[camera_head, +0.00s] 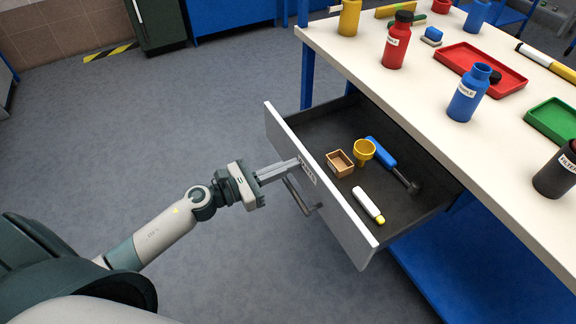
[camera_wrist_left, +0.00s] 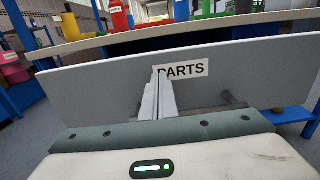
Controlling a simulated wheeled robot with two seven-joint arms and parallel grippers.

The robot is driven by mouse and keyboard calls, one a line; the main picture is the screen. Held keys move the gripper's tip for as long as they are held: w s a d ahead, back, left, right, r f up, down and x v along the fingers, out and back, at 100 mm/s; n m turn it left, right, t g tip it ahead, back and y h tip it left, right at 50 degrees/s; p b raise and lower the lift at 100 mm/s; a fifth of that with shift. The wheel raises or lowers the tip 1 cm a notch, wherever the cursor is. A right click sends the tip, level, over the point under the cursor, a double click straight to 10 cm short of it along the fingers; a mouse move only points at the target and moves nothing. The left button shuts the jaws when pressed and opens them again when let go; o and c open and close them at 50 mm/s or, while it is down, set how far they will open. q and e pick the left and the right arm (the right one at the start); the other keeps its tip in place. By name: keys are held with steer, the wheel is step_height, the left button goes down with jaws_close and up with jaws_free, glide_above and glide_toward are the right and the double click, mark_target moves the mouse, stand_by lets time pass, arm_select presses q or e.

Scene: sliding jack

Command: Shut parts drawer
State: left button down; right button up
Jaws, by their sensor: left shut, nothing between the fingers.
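The parts drawer (camera_head: 332,207) stands pulled out from under the workbench, with its grey front facing my left arm. Its front also shows in the left wrist view (camera_wrist_left: 100,88), with the label PARTS partly covered by my fingers. A dark bar handle (camera_head: 300,197) sits on the front, just below the label. My left gripper (camera_head: 297,163) is shut and empty, its fingertips at the drawer front by the label and above the handle. Whether the tips touch the front I cannot tell. My right gripper is not in view.
Inside the drawer lie a brown box (camera_head: 340,163), a yellow funnel (camera_head: 363,152), a blue-handled tool (camera_head: 382,153) and a white tube (camera_head: 368,205). The white benchtop (camera_head: 430,113) above holds bottles and trays. The floor in front is clear.

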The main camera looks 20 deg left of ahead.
arm_select(q)
steer(key=shift+w, duration=0.1)
